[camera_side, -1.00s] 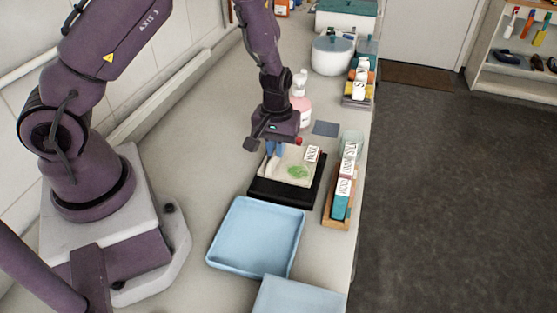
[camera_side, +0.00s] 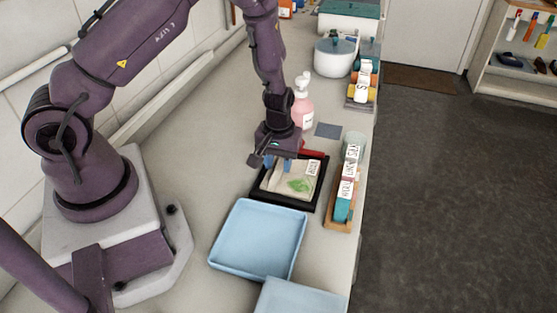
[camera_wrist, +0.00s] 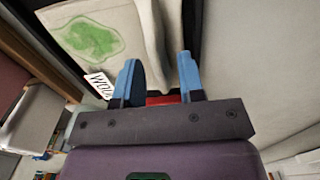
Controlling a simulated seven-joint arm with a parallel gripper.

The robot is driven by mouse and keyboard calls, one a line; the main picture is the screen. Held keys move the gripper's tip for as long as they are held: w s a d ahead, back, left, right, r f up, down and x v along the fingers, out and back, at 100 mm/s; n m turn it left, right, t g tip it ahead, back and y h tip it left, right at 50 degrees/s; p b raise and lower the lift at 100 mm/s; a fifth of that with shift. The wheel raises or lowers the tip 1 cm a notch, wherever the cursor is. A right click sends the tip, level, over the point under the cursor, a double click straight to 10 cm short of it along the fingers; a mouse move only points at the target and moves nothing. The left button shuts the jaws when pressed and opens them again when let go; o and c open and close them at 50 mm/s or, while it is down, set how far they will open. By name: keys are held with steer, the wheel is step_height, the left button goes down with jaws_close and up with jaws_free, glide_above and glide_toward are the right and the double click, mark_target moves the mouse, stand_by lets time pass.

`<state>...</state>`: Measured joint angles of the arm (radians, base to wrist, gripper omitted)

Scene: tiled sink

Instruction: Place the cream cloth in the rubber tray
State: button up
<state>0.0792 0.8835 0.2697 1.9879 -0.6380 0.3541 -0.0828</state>
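The cream cloth (camera_side: 283,183) has a green patch and a white label. It lies within the rim of the black rubber tray (camera_side: 297,205) in the side view, with a raised fold at its far end. My gripper (camera_side: 278,164) is low over that far end, its blue fingers apart. In the wrist view, my gripper (camera_wrist: 161,82) has a fold of the cream cloth (camera_wrist: 120,18) standing between its spread fingers, with visible gaps. Whether a finger touches the cloth is not clear.
Light blue trays (camera_side: 258,240) stand nearer the camera. A wooden holder (camera_side: 338,221) with labelled rolls is right of the black tray. A red item (camera_side: 313,154) lies just behind it. A pink pump bottle (camera_side: 304,115) and a grey-blue square (camera_side: 328,130) are further back.

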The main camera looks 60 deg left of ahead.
steer(key=shift+r, duration=0.15)
step_height(320, 180, up, 12)
step_height(320, 180, up, 12)
steer(key=m+t+h, duration=0.2)
steer(key=m, duration=0.2)
glide_above(279, 162)
steer(key=s+d, duration=0.4)
steer(key=s, duration=0.1)
steer(key=s+d+r+m+t+y, duration=0.1)
steer(key=s+r+m+t+y, duration=0.1)
steer(key=s+r+m, duration=0.3)
steer(key=s+r+t, duration=0.1)
steer(key=s+r, duration=0.3)
steer(key=s, duration=0.1)
steer(key=shift+s+d+t, duration=0.2)
steer(key=shift+s+t, duration=0.1)
steer(key=shift+s, duration=0.1)
